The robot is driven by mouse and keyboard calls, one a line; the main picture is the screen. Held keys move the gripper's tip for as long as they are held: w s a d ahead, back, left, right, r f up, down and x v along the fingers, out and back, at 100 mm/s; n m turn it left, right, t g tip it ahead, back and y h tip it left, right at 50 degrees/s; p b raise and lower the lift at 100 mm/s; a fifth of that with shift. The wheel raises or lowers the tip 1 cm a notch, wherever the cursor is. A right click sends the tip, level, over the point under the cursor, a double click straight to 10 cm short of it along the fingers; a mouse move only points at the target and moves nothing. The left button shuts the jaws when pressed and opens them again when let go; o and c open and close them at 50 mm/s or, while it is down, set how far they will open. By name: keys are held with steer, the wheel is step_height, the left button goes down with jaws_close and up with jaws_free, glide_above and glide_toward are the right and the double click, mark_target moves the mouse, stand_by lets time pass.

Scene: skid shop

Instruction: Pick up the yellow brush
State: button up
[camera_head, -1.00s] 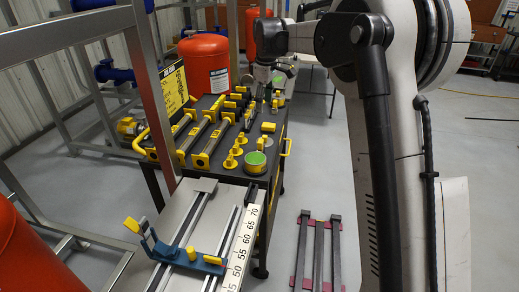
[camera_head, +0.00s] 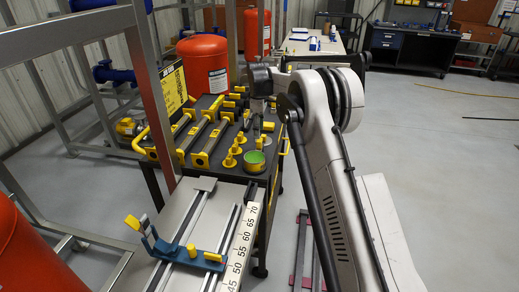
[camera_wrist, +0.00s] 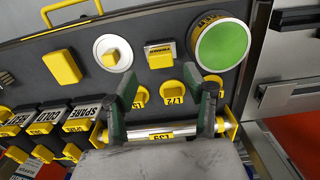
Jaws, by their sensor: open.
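No bristles show clearly, so I cannot tell for certain which thing is the yellow brush. A small yellow block with a dark label (camera_wrist: 160,54) lies on the dark cart top in the wrist view. A yellow block (camera_head: 268,127) also shows on the cart in the head view. My gripper (camera_wrist: 168,88) is open, its two dark green fingers spread over the cart top. The labelled block lies beyond the fingertips, apart from them. No object is held. In the head view my arm's end is over the far part of the cart, and the fingers are hard to make out.
The dark cart (camera_head: 222,169) carries a green-topped round tin (camera_wrist: 222,45), a white dish (camera_wrist: 112,52), yellow knobs (camera_wrist: 172,93) and a metal bar with yellow ends (camera_wrist: 158,133). A red tank (camera_head: 204,62) stands behind.

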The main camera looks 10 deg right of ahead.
mark_target(259, 140)
steer(key=shift+s+d+f, duration=0.1)
steer(key=shift+f, duration=2.05)
steer(key=shift+s+d+f, duration=0.1)
steer(key=shift+f, duration=2.05)
steer(key=c, duration=0.9)
steer(key=shift+c, duration=0.2)
steer(key=shift+r, duration=0.1)
steer(key=shift+r, duration=0.55)
steer(key=r, duration=0.2)
steer(key=a+r, duration=0.1)
steer(key=shift+s+r, duration=0.25)
steer(key=shift+r, duration=0.05)
steer(key=s+a+r, duration=0.5)
steer(key=a+r, duration=0.1)
steer(key=a, duration=0.3)
steer(key=shift+s, duration=0.35)
steer(key=shift+r, duration=0.1)
